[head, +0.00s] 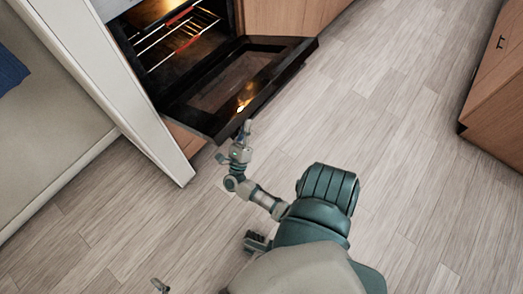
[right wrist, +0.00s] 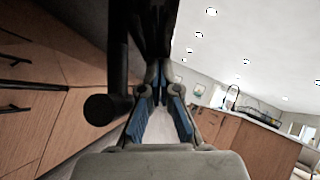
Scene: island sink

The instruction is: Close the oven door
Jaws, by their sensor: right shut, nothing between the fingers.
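The oven door (head: 224,87) is swung down and open in the head view, its dark inner face turned up. A bar-like black handle (right wrist: 104,110) and the door's dark edge fill the middle left of the right wrist view. My right gripper (head: 244,134) is shut and empty at the door's outer edge; contact cannot be told. Its blue-padded fingers show in the right wrist view (right wrist: 160,88), close beside the handle and not around it. A small grey part at the bottom edge of the head view looks like a tip of my left gripper (head: 160,286).
The lit oven cavity (head: 170,45) holds wire racks. A white panel (head: 128,110) stands left of the oven. Wooden cabinets (head: 285,17) adjoin it, and another wooden unit (head: 496,95) stands at far right. The wood floor (head: 390,130) between is clear.

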